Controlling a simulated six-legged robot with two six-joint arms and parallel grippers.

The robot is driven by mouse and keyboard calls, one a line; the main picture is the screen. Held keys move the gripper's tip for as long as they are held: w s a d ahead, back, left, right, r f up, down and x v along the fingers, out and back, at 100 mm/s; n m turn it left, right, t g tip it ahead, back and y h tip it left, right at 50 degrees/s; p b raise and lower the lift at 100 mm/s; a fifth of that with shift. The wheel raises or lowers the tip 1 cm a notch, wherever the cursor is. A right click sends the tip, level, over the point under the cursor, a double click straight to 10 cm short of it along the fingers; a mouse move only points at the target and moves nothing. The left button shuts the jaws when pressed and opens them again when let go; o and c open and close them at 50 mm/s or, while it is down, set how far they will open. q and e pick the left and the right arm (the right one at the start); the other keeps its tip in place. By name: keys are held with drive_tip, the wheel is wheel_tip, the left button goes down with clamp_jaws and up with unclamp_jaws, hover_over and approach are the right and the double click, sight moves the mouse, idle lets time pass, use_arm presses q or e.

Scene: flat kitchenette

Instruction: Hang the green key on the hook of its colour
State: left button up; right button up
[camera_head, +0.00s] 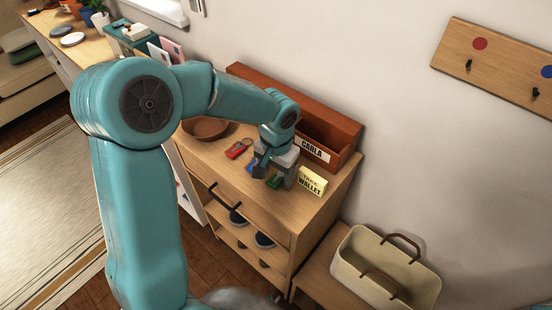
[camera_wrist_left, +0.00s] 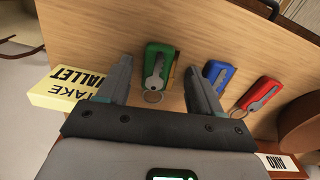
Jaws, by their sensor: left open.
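The green key (camera_wrist_left: 158,66), a silver key on a green tag with a ring, lies on the wooden cabinet top. In the head view the green key (camera_head: 273,182) is partly hidden by my left gripper (camera_head: 274,176). In the left wrist view my left gripper (camera_wrist_left: 158,78) is open, its fingers on either side of the green key, holding nothing. The hook board (camera_head: 492,72) on the wall shows a hook under a red dot (camera_head: 480,43) and one under a blue dot (camera_head: 547,71). No green dot is in view. My right gripper is not in view.
A blue key (camera_wrist_left: 216,75) and a red key (camera_wrist_left: 259,94) lie beside the green one. A yellow "take wallet" block (camera_head: 312,181) stands close by. A brown bowl (camera_head: 205,128) and a reddish box labelled Carla (camera_head: 335,135) are also on top. A cream basket (camera_head: 385,270) stands right.

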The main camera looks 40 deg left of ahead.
sight(274, 177)
use_arm(q)
wheel_tip(274, 177, up, 16)
drive_tip(key=shift+s+a+r, duration=0.15)
drive_tip(key=shift+r, duration=0.05)
drive_tip(key=shift+s, duration=0.1)
